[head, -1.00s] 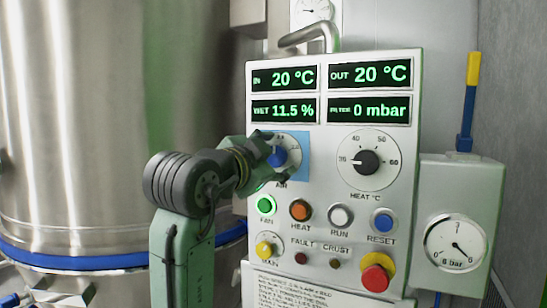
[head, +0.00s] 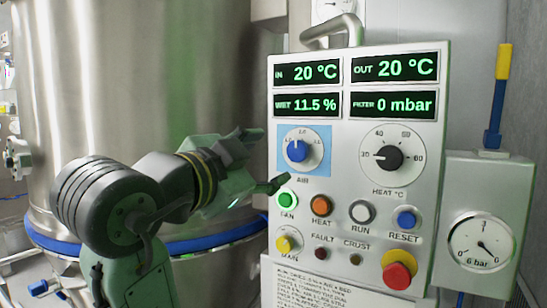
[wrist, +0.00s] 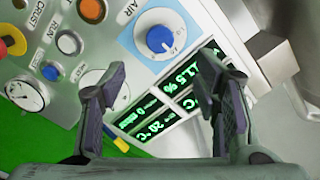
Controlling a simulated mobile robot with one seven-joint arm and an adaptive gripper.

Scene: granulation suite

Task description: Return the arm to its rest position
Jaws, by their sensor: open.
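My gripper (head: 268,160) is open and empty in the head view, just left of the control panel (head: 450,130). Its fingers point toward the panel, apart from the blue AIR knob (head: 297,151). In the wrist view my gripper (wrist: 160,85) shows its two fingers spread wide. The AIR knob (wrist: 160,38) shows beyond and between them, with nothing held. My arm reaches in from the lower left of the head view.
A large steel vessel (head: 150,90) stands behind my arm on the left. The panel carries a black HEAT knob (head: 388,157), a lit green FAN button (head: 287,198), and a red emergency button (head: 397,275). A pressure gauge (head: 480,243) sits at right.

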